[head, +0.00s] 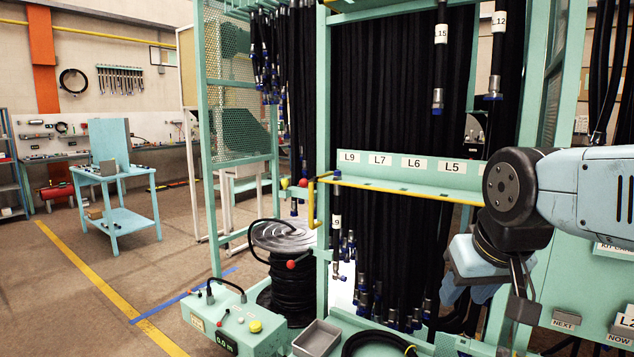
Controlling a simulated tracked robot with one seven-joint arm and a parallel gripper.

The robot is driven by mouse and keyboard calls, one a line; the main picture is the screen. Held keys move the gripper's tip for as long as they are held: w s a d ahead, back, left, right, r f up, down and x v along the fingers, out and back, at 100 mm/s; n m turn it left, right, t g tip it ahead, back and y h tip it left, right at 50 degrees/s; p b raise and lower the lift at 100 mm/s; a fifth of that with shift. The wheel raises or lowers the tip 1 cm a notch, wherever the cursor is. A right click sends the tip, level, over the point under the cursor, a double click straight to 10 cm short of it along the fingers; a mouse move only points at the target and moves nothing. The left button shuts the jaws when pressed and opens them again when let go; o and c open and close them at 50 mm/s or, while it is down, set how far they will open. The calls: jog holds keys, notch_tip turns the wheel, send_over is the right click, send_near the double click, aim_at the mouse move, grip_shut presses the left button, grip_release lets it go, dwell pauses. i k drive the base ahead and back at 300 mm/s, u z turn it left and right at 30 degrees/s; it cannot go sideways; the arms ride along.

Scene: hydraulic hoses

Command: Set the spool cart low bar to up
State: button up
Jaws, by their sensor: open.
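A spool (287,238) with a silver top flange and black hose wound on it stands left of the hose rack. A short bar with a red ball end (291,264) sticks out at the spool's lower front; I cannot tell for sure that it is the low bar. A yellow bar (312,205) with a red knob (303,182) is higher up, at the rack post. My gripper (492,290) is at the right, open and pointing down, well away from the spool. Its fingertips are partly hard to make out against the dark hoses.
A green box with a display (226,341) and a grey tray (317,338) stand in front of the spool. Hanging black hoses and a labelled rail (408,175) fill the middle. A blue table (121,215) stands back left, with open floor before it.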

aim_at(303, 182)
jog(key=i, duration=0.85)
jog(key=u, duration=0.05)
